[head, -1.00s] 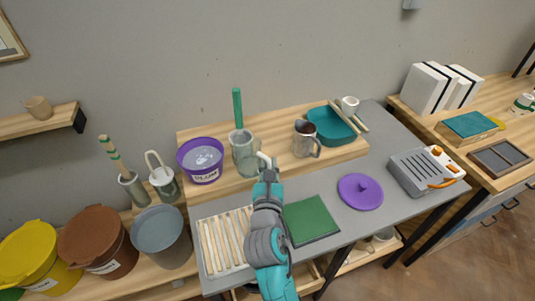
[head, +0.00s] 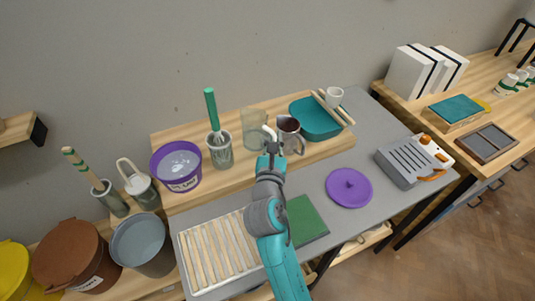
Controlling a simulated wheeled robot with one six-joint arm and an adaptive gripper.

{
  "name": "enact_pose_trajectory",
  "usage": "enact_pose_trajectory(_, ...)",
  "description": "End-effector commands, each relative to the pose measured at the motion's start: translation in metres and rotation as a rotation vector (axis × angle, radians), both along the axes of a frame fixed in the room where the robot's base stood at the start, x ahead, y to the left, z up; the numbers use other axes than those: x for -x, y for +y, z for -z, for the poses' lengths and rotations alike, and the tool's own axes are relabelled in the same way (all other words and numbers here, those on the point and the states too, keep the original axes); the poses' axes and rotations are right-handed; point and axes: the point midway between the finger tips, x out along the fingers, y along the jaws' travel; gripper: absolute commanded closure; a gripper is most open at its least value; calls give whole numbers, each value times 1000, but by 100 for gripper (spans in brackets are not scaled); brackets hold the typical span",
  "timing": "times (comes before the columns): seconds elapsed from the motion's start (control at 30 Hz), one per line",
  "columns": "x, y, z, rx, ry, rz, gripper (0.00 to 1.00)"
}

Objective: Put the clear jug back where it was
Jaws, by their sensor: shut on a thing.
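The clear jug (head: 252,123) is a see-through, faintly greenish vessel, upright over the raised wooden shelf (head: 215,181) at the back of the grey bench. My gripper (head: 269,140) is at its right side, shut on it, and hides its lower right edge. I cannot tell whether its base touches the shelf. A glass jar (head: 220,153) with a green-handled brush (head: 211,108) stands to its left. A metal pitcher (head: 289,129) with dark contents stands close to its right, just beside my gripper.
On the shelf are a purple bucket (head: 176,168) at left and a teal tray (head: 314,119) with sticks and a white cup (head: 334,97) at right. A slatted rack (head: 219,252), green mat (head: 305,222) and purple lid (head: 349,187) lie in front.

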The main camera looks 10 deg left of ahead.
Motion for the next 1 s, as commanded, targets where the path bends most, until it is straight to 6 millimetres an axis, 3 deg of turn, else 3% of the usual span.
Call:
enact_pose_trajectory(0.1, 0, 0, 18, 2, 1, -1, 100)
enact_pose_trajectory(0.6, 0, 0, 65, 1, 0, -1, 100)
enact_pose_trajectory(1.0, 0, 0, 68, -1, -1, -1, 100)
